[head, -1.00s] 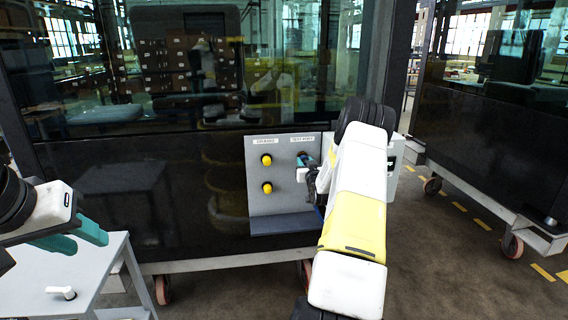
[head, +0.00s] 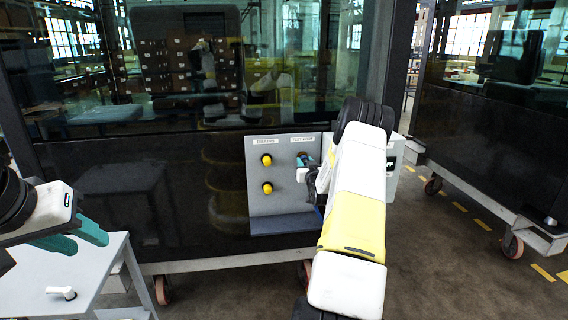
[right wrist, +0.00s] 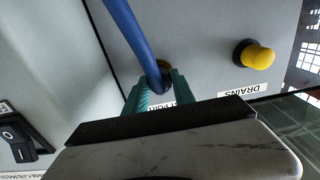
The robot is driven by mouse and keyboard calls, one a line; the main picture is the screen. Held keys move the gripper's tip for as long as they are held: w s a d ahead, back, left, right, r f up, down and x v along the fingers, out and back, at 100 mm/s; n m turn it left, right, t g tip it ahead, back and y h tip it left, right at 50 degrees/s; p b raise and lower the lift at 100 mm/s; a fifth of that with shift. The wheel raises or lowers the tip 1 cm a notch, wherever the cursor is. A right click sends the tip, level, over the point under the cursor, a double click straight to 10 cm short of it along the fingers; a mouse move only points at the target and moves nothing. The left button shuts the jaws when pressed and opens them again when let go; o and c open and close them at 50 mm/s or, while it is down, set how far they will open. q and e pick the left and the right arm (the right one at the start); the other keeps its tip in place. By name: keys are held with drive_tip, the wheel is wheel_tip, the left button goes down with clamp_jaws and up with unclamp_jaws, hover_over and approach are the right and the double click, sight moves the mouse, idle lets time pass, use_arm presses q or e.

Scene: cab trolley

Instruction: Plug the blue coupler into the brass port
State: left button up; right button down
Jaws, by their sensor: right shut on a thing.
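My right gripper (right wrist: 158,90) has its teal fingers shut on the blue coupler (right wrist: 160,83), whose blue hose (right wrist: 132,30) runs up out of the right wrist view. A small part of the brass port (right wrist: 164,64) shows just beyond the coupler, against the grey panel. The coupler is at the port, but its front end is hidden, so I cannot tell whether it is seated. In the head view my right gripper (head: 306,161) is below the test port label, largely covered by my arm. My left gripper (head: 90,241) is open and empty over the grey trolley top.
The grey panel (head: 262,212) carries two yellow-capped drains (head: 267,159) left of the port. A small box with a black switch (right wrist: 18,137) sits beside it. A white handle-like part (head: 62,292) lies on the trolley top (head: 98,270). Dark glazed cab walls stand behind.

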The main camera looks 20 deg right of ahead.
drive_tip(key=shift+w+d, duration=0.15)
drive_tip(key=shift+w, duration=0.35)
idle(0.5)
drive_tip(key=c, duration=1)
unclamp_jaws()
drive_tip(key=shift+o, duration=0.2)
drive_tip(key=v, duration=0.8)
drive_tip(key=shift+w+d, duration=0.1)
drive_tip(key=o, duration=1)
drive_tip(key=shift+c, duration=0.2)
